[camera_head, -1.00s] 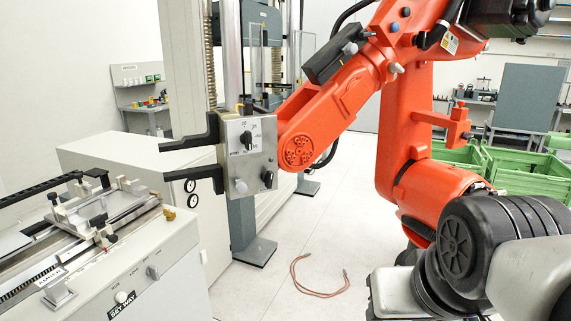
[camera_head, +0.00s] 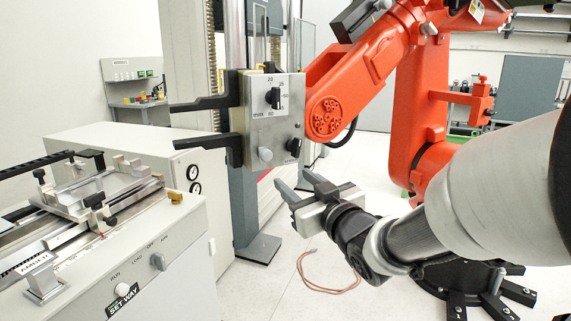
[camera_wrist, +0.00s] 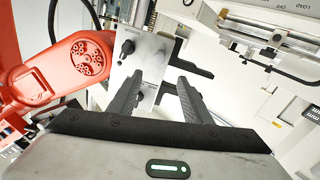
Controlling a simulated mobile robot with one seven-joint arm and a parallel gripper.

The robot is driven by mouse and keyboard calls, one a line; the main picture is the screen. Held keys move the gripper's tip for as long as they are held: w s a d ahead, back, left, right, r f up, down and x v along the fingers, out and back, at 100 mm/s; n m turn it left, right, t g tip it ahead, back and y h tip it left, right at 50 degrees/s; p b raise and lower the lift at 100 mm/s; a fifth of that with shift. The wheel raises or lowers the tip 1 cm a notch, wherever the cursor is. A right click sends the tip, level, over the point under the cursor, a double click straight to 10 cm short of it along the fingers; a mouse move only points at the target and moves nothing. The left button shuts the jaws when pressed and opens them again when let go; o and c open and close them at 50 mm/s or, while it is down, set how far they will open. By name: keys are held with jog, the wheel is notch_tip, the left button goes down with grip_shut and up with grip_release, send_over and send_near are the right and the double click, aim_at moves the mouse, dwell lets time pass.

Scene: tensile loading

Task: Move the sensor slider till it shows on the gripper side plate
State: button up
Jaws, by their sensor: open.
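The gripper side plate (camera_head: 262,108) is a grey metal plate on the end of the orange robot arm, with two black jaws (camera_head: 205,104) pointing left. I cannot tell for sure which part is the sensor slider. My gripper (camera_head: 288,192) is open and empty, below and slightly right of the plate, apart from it. In the wrist view the plate (camera_wrist: 145,58) shows beyond and partly behind my open fingers (camera_wrist: 160,88).
The orange arm (camera_head: 360,75) stands close above and behind my arm. A bench machine (camera_head: 150,262) with a clamp stage is at the left. A grey testing column (camera_head: 243,200) stands behind the plate. A reddish cable (camera_head: 325,288) lies on the floor.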

aim_at(268, 157)
jog(key=x, duration=1.6)
jog(key=shift+w+a, duration=0.15)
jog(key=shift+w, duration=0.05)
jog(key=shift+c, duration=0.3)
grip_shut()
